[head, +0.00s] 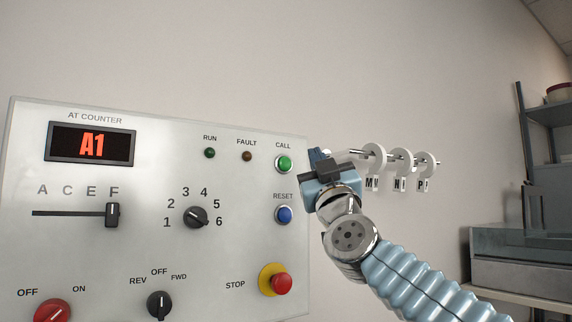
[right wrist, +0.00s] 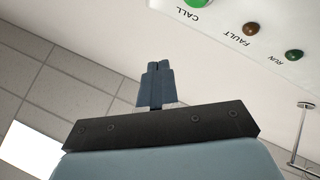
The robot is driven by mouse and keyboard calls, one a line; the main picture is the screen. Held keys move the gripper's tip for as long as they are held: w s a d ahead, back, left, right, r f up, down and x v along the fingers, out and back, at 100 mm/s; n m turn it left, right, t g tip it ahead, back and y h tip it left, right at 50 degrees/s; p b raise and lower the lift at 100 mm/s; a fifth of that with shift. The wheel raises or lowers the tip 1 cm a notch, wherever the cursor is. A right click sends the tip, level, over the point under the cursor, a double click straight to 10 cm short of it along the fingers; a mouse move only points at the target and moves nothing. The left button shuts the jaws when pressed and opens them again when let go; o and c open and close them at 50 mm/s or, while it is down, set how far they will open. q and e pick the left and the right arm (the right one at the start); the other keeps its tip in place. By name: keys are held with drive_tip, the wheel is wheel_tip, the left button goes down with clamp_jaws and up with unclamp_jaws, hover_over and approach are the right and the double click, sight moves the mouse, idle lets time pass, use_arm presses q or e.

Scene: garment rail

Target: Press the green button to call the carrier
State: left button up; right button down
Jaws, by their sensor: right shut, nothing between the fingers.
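The green CALL button (head: 284,163) sits at the upper right of the grey control panel (head: 150,260) in the head view. It also shows at the top edge of the right wrist view (right wrist: 199,2), partly cut off. My right gripper (head: 318,155) is just right of the button in the head view, with a gap between them in the picture. In the right wrist view its fingers (right wrist: 157,68) are together with nothing between them, pointing towards the panel side below the CALL label. My left gripper is not in view.
Below CALL are a blue RESET button (head: 283,214) and a red STOP button (head: 281,283) on yellow. The RUN lamp (head: 210,153) and FAULT lamp (head: 247,156) look dark. The display (head: 91,145) reads A1. Behind my gripper is a rail with white lettered discs (head: 401,160); shelving (head: 545,130) stands at right.

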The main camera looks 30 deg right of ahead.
sight(285, 164)
drive_tip(key=shift+w+a+p, duration=0.15)
drive_tip(key=shift+w+p, duration=0.25)
drive_tip(key=shift+w, duration=1.5)
drive_tip(key=shift+w+a+p, duration=0.15)
drive_tip(key=shift+w+p, duration=0.25)
drive_tip(key=shift+w, duration=1.45)
drive_tip(key=shift+w, duration=0.1)
drive_tip(key=shift+w+p, duration=0.3)
